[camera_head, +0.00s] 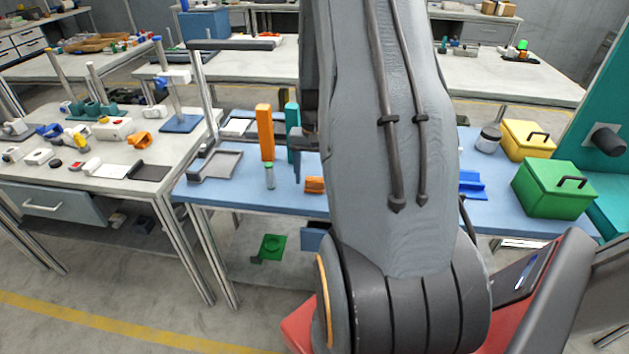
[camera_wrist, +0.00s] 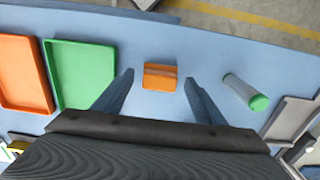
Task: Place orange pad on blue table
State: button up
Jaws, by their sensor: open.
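The orange pad (camera_wrist: 160,77) is a small orange block with a ridge across it, lying on the blue table (camera_wrist: 225,50). In the head view the pad (camera_head: 314,185) shows just left of my arm, near the front edge of the blue table (camera_head: 240,196). My gripper (camera_wrist: 158,79) is open and empty over the table. In the wrist view the pad lies between its two fingers, with a gap on each side. I cannot tell the height of the fingertips above it. In the head view my arm hides most of the gripper.
A green-capped cylinder (camera_wrist: 245,92) stands close beside the pad. Green (camera_wrist: 82,75) and orange (camera_wrist: 22,75) trays lie on the other side. A tall orange block (camera_head: 265,132) stands behind the cylinder. Green (camera_head: 553,188) and yellow (camera_head: 528,139) boxes are at the right.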

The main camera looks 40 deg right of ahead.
aim_at(314, 179)
notch_tip(314, 179, up, 10)
jog(key=b, duration=0.2)
jog(key=s+a+n, duration=0.3)
jog(key=a, duration=0.6)
jog(key=s+a+n, duration=0.3)
jog(key=a, duration=0.7)
jog(key=s+a+n+t, duration=0.1)
jog(key=s+a+n, duration=0.2)
jog(key=a, duration=0.6)
jog(key=shift+s+a+n, duration=0.15)
jog(key=shift+n, duration=0.35)
